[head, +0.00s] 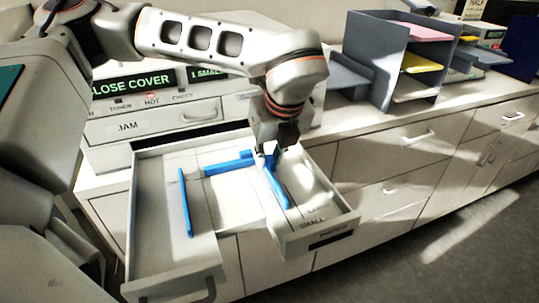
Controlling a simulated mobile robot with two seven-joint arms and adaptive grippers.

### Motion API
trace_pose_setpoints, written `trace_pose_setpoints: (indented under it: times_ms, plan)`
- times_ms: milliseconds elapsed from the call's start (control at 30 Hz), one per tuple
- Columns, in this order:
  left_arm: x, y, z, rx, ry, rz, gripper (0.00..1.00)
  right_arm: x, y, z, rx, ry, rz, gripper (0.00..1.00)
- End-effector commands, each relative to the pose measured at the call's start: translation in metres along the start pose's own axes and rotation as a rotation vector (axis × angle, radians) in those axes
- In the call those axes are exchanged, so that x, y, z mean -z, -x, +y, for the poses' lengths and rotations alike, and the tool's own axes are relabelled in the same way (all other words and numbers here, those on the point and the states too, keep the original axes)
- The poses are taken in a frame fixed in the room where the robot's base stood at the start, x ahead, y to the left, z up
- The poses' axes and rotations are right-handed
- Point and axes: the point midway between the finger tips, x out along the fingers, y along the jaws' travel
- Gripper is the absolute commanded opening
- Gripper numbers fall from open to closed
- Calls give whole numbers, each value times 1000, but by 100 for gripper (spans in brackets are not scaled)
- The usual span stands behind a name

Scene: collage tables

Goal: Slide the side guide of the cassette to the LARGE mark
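The cassette (147,215) is pulled out of the printer like an open tray. Inside it are blue guides: a long bar on the left (185,203), a bar across the back (229,164) and a slanted bar on the right (277,188). A SMALL mark (311,221) is printed near the front right corner; I cannot make out a LARGE mark. My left gripper (271,150) points down at the back end of the right blue bar, at or just above it. Its fingertips are small and partly hidden, so I cannot tell its opening or contact. My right gripper is not in view.
The printer (150,127) behind the cassette has a lit CLOSE COVER display (133,83) and a JAM label. A grey paper sorter (375,60) stands on the counter to the right. Cabinet drawers with handles (390,188) lie below the counter. Open floor (460,235) is at the lower right.

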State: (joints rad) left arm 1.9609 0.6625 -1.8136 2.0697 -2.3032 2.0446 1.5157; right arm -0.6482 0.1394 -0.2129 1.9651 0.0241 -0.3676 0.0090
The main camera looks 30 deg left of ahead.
Motion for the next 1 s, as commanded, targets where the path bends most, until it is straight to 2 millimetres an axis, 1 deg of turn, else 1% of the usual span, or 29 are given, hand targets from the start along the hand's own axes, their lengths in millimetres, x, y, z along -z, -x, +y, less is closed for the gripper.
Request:
trace_pose_setpoints:
  times_ms: [167,300,433,733,767,800,1000]
  plan:
    - [0,0,-3,1,0,-1,0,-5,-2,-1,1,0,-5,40]
    - [1,-3,-21,1,0,-3,0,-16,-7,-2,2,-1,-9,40]
    - [1,-1,-34,3,-1,-1,0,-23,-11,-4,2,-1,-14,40]
    - [-1,2,-37,11,-3,-4,0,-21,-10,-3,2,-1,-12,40]
    - [-1,2,-38,11,-2,-4,23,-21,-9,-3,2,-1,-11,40]
    - [-1,2,-37,11,-2,-4,29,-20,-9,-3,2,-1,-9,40]
    - [-1,1,-36,7,-2,-3,29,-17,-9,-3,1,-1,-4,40]
